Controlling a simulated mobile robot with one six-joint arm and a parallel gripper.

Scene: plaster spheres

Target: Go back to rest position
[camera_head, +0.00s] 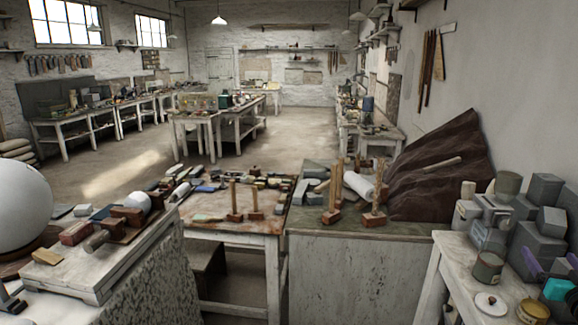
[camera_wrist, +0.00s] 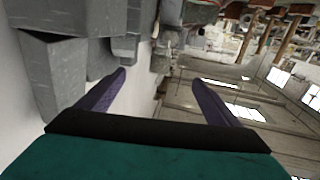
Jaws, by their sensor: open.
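My gripper (camera_wrist: 159,76) has two purple fingers spread apart, with nothing between them, and a teal body. In the head view, my gripper (camera_head: 535,268) is at the far right, over the right-hand bench and close to the grey blocks. A large white plaster sphere (camera_head: 20,205) shows at the left edge, far from my gripper. A small white sphere (camera_head: 137,201) rests among wooden pieces on the left bench.
Stacked grey blocks (camera_head: 538,222) crowd my gripper; grey blocks (camera_wrist: 60,75) also fill the wrist view's upper left. Tins (camera_head: 488,268) and a white lid (camera_head: 491,303) stand on the right bench (camera_head: 440,285). A dark draped cloth (camera_head: 440,165) rises behind. Open floor (camera_head: 290,140) lies beyond.

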